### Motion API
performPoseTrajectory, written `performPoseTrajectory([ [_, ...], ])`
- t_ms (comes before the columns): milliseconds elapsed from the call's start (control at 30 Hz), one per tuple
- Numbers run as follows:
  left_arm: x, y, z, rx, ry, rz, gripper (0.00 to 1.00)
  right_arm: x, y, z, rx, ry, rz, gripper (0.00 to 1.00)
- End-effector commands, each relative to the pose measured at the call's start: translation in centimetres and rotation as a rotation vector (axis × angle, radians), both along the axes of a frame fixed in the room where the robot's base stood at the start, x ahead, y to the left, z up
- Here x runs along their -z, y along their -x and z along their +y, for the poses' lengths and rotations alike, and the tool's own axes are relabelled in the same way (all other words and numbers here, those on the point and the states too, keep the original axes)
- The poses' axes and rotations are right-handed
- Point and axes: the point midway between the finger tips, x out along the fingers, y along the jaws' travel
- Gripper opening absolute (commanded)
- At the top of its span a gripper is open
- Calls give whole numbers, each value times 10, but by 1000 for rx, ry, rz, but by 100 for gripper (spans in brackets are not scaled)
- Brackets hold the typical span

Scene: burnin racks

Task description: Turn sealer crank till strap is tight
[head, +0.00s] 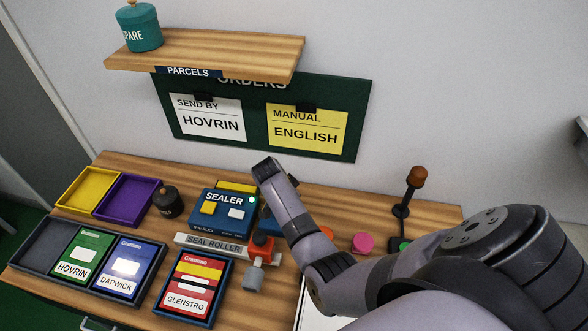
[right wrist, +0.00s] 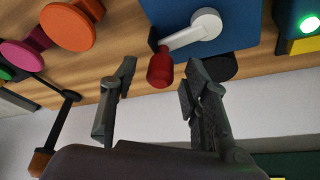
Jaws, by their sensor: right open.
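The sealer (head: 222,212) is a blue box with yellow and white buttons and a lit green lamp, on the wooden bench. In the head view my right arm hides the crank and the gripper's jaws. I cannot make out the strap. My left gripper is out of view.
A seal roller bar (head: 208,245) lies before the sealer. Right of my arm stand a pink stamp (head: 362,242) and a brown-topped lever (head: 415,178). A dark canister (head: 168,203), a purple tray (head: 127,200) and a card tray (head: 40,243) lie left. A shelf (head: 215,50) overhangs.

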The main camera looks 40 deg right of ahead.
Motion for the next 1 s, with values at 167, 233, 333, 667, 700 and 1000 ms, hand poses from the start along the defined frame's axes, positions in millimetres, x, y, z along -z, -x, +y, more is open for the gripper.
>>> performPoseTrajectory([
  [167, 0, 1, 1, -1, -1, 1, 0, -3, -1, 1, -1, 1, -2, 43],
  [233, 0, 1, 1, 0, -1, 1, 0, -9, -1, 4, -2, 1, -4, 43],
  [333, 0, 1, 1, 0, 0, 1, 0, -23, -1, 10, 0, -1, -5, 43],
  [667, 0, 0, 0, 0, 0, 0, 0, -87, 2, 36, 0, -1, -5, 43],
  [700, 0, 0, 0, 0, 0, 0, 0, -92, 2, 38, 0, -1, -3, 43],
  [1000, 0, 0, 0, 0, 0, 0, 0, -111, 4, 46, 0, 0, 0, 43],
])
